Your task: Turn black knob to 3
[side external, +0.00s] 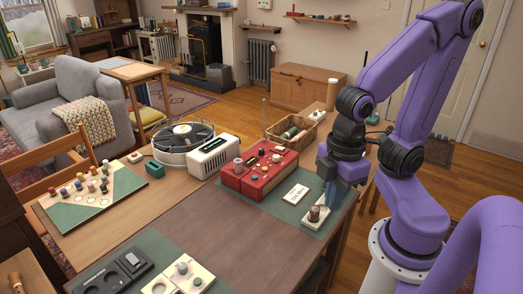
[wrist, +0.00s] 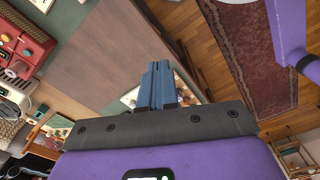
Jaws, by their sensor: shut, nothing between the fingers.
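A small pale plate (side external: 329,222) lies on the green mat near the table's right edge. A short dark knob (side external: 314,214) stands on it. It looks brownish-black, and its pointer and any numbers are too small to read. My gripper (side external: 329,198) points down just behind and above this knob, its blue fingers together. I cannot tell whether they touch the knob. In the wrist view my gripper (wrist: 158,68) is also shut and empty, and its fingers hide part of what lies beyond. A white card (side external: 296,195) with print lies left of the plate.
A red box (side external: 268,168) with several knobs stands left of the card. A white radio-like box (side external: 213,157) and a turntable (side external: 184,139) stand further left. A black panel (side external: 107,281) and a cream panel with knobs (side external: 203,279) lie at the front. The table's middle is clear.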

